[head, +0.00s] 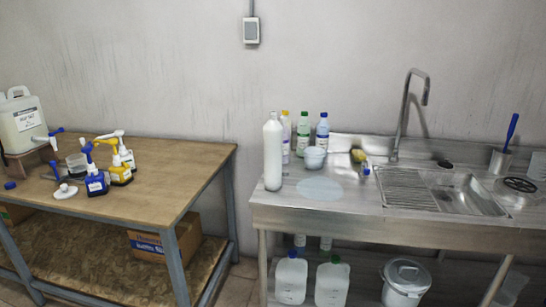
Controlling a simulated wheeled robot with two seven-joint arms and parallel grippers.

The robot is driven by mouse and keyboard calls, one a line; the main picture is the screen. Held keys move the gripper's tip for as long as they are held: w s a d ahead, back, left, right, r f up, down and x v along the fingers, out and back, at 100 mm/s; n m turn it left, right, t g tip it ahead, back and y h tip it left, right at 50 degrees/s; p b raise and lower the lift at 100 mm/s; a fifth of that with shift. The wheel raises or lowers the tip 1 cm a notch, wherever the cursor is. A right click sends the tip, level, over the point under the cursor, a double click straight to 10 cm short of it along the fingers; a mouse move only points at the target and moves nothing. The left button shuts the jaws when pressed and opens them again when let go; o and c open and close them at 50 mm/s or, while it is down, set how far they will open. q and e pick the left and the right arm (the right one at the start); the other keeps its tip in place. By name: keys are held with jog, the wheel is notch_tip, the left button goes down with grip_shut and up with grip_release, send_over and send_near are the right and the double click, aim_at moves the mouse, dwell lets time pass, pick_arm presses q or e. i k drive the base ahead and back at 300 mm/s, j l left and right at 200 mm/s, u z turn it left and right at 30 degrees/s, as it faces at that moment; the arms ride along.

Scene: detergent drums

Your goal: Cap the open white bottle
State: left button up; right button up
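A tall white bottle (273,155) stands upright at the left end of the steel sink counter (290,205). Its narrow neck shows no coloured cap; the opening is too small to make out. A small blue round piece, perhaps a cap (10,185), lies at the left edge of the wooden table (165,165). A white round piece with a raised middle (65,191) lies near that table's front edge; I cannot tell if it is a cap. Neither of my grippers is in view.
Several capped bottles (322,131) and a pale bowl (315,158) stand behind the white bottle. Pump bottles (95,181) and a large jug (22,123) stand on the wooden table. A gap separates table and counter. The table's right half is clear.

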aim_at(272, 131)
jog(key=l+u, duration=0.1)
jog(key=u, duration=0.25)
jog(key=i+l+u, duration=0.1)
jog(key=u, duration=0.25)
jog(key=l+u, duration=0.35)
jog(key=i+l+u, duration=0.1)
jog(key=l+u, duration=0.15)
jog(key=l, duration=0.55)
jog(key=l+u, duration=0.3)
jog(key=l, duration=1.1)
